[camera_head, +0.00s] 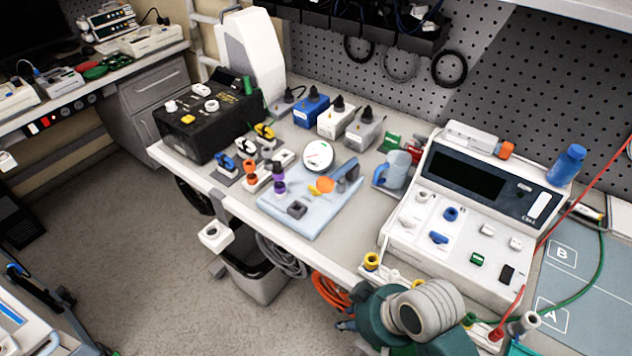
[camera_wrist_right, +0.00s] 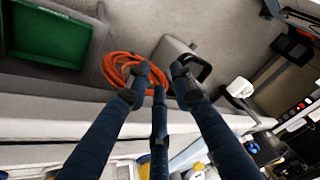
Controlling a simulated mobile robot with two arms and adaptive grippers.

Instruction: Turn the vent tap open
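A light-blue board (camera_head: 318,222) on the bench carries a round white gauge (camera_head: 318,156), an orange disc (camera_head: 325,185), a purple fitting (camera_head: 278,178) and a small dark block (camera_head: 297,209). Beside it stand small mounts with a blue tap (camera_head: 225,163), a yellow-black tap (camera_head: 265,133) and an orange fitting (camera_head: 251,169). I cannot tell which part is the vent tap, or its setting. My right gripper (camera_wrist_right: 158,88) has dark-blue fingers spread apart with nothing between them. It is beyond the bench's front edge, above the floor. My left gripper is not in view.
A black box (camera_head: 205,120) stands behind the small mounts. A large white pump unit (camera_head: 470,190) stands on the right of the bench. A grey bin (camera_head: 255,275) and a coiled orange hose (camera_head: 328,290) are below the front edge.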

